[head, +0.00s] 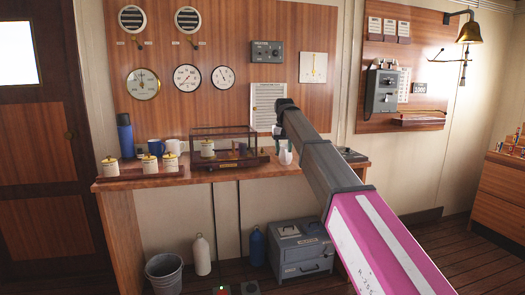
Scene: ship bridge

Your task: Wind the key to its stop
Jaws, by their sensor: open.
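I cannot make out a winding key for certain. A glass case with a wooden base (230,164) stands on the wooden desk (140,181); a cream drum-like thing with a gold top (207,148) and small dark parts are inside. My gripper (285,157) is open, pointing down over the desk just right of the case, with its pale fingers showing. I see nothing between them. My arm hides part of the desk and wall behind it. A white wall plate (313,67) bears a thin yellow upright shape, too small to identify.
Cream pots with gold lids (149,164), a blue flask (125,135) and mugs (156,147) stand left on the desk. Round gauges (187,78) hang above. A bucket (164,273), bottles (201,255) and a grey toolbox (301,249) are on the floor below.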

